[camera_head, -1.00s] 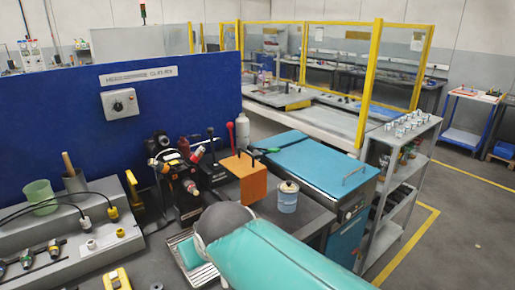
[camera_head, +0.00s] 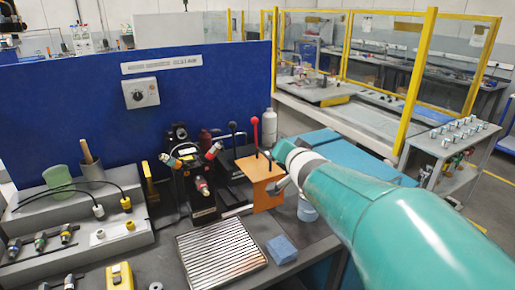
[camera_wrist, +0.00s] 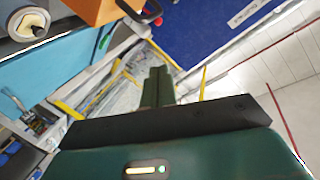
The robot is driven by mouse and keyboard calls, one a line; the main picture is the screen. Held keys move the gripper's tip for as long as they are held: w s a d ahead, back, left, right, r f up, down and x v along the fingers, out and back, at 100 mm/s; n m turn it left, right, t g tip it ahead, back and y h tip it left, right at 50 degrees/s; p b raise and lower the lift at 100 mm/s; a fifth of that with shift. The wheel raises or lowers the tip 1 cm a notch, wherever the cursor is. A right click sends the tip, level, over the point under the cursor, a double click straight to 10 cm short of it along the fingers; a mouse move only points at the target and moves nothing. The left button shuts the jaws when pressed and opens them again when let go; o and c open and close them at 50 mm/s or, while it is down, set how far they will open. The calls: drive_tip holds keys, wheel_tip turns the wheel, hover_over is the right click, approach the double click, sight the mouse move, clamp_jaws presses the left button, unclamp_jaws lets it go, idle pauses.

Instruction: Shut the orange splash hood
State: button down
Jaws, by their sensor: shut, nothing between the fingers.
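The orange splash hood (camera_head: 266,196) stands at the middle of the bench, beside a black machine with several coloured fittings (camera_head: 196,165). Its front panel is upright and its top face slopes back; I cannot tell how far it is open. Its right side is partly hidden by my arm. The hood also shows at the top of the wrist view (camera_wrist: 92,8). My gripper (camera_head: 279,187) is at the hood's right edge in the head view; contact cannot be made out. In the wrist view its dark green fingers (camera_wrist: 158,78) are together and empty, pointing away from the hood.
A slatted metal tray (camera_head: 222,250) and a blue block (camera_head: 281,249) lie in front. A white-topped can (camera_head: 307,211) stands close to my arm. Red and black upright levers (camera_head: 254,130) rise behind the hood. A blue wall panel (camera_head: 70,110) closes the back.

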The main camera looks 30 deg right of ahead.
drive_tip(key=s+d+f+m+t+y, duration=0.3)
drive_tip(key=d+f+y, duration=0.2)
drive_tip(key=d+y, duration=0.3)
drive_tip(key=shift+n+g+y, duration=0.3)
drive_tip(key=shift+y, duration=0.1)
drive_tip(key=w+a, duration=0.1)
drive_tip(key=w, duration=0.2)
drive_tip(key=w+a, duration=0.2)
drive_tip(key=w, duration=0.1)
drive_tip(key=w+a, duration=0.2)
drive_tip(key=w, duration=0.2)
drive_tip(key=shift+a+f, duration=0.15)
drive_tip(key=shift+a, duration=0.1)
drive_tip(key=shift+w+a+f, duration=0.1)
drive_tip(key=shift+w+f, duration=0.1)
drive_tip(key=shift+s+a, duration=0.1)
drive_tip(key=shift+a, duration=0.05)
